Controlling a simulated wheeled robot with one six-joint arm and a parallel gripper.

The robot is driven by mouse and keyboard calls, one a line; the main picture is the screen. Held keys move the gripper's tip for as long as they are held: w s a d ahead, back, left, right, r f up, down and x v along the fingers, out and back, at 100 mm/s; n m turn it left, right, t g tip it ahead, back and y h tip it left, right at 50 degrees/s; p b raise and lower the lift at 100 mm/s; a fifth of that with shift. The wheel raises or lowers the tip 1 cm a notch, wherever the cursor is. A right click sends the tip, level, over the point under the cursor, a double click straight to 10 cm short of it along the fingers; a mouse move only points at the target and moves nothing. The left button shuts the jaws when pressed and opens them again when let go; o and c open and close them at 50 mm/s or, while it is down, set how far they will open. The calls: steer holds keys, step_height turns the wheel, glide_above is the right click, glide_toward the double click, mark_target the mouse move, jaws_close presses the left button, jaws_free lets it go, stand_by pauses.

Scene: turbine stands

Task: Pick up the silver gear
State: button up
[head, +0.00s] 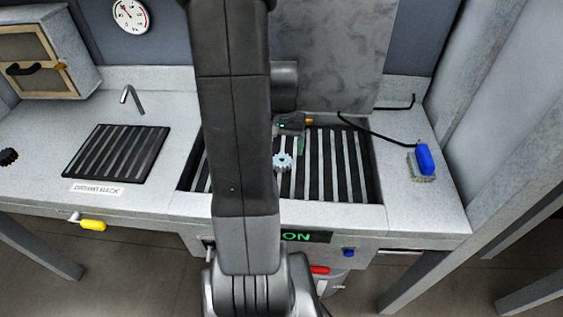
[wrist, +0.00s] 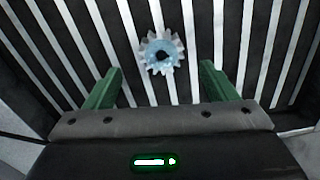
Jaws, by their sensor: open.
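The silver gear (head: 282,162) is a small toothed wheel with a dark centre hole, tinted light blue. In the head view it shows just right of my arm, over the slatted grate. In the wrist view the silver gear (wrist: 161,53) lies beyond and between my two green fingers, face towards the camera. My gripper (wrist: 160,85) is open with nothing between its fingers. In the head view my gripper (head: 301,146) is only partly visible, as my arm hides much of that area. I cannot tell the exact gap between fingers and gear.
The slatted grate (head: 355,165) is set in a grey counter (head: 420,205). A drying rack (head: 117,155) lies at the left by a faucet (head: 131,98). A blue-handled brush (head: 424,160) with a black cable nearby is at the right. A wall panel rises behind the grate.

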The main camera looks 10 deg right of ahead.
mark_target(282, 159)
steer(key=shift+f, duration=2.6)
steer(key=c, duration=1.5)
steer(key=shift+r, duration=5.05)
